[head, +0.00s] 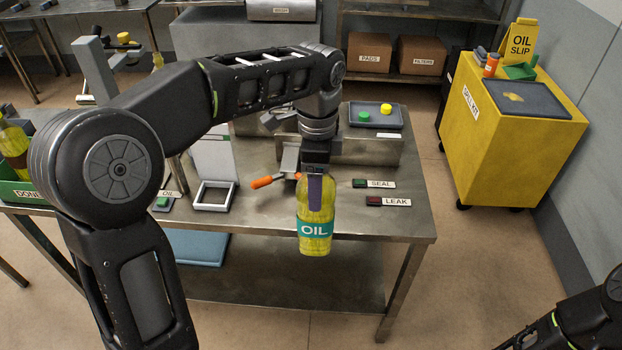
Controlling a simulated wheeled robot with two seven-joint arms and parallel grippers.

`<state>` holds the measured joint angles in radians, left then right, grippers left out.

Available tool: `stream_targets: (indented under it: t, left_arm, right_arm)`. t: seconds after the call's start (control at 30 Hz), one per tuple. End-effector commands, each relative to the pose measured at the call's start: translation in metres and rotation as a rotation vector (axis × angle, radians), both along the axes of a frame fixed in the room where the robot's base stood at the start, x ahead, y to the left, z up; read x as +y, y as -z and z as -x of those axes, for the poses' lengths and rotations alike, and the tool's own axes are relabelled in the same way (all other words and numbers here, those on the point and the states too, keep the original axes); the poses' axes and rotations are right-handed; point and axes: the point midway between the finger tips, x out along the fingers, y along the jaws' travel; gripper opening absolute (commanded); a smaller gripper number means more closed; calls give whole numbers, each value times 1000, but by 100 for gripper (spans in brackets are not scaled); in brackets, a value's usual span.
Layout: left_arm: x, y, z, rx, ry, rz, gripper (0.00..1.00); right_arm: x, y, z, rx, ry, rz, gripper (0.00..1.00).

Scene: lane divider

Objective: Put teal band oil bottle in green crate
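The teal band oil bottle (314,231) is yellow with a teal "OIL" label and hangs upright, in front of the bench's front edge. My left gripper (315,190) points down and is shut on the bottle's upper part, with a purple finger against it. The green crate (22,193) is at the far left edge, partly cut off and partly behind my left arm. Another yellow bottle (12,150) stands in it. A "DONE" tag is on its front. My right arm shows at the bottom right; its gripper is out of view.
The metal bench (400,222) holds a white square frame (214,195), an orange-handled tool (266,181), SEAL (381,184) and LEAK (396,202) tags, and a raised tray (375,115) with green and yellow caps. A yellow spill cart (500,150) stands at right.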

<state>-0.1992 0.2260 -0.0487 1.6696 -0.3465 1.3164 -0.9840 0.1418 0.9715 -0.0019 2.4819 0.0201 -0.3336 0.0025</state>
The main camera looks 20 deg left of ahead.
Motion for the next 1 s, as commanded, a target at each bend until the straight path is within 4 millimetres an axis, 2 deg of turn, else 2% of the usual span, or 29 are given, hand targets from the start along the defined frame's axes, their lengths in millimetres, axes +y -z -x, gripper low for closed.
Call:
stream_targets:
  t: [0.17,0.27,0.7,0.83,1.0]
  left_arm:
    - [-1,7,-3,-3,-73,1,0]
    - [-2,17,-7,0,-176,1,0]
    - [-10,84,-32,0,-959,3,0]
    - [-11,95,-37,0,-1119,1,0]
    - [-12,102,-40,-3,-1221,3,0]
  right_arm:
    - [0,4,0,-1,-1,-1,0]
    - [1,9,0,-3,0,-2,0]
    - [4,36,-2,-16,-2,-9,0]
    - [5,40,-2,-18,-2,-10,0]
    - [5,41,-2,-19,-3,-11,0]
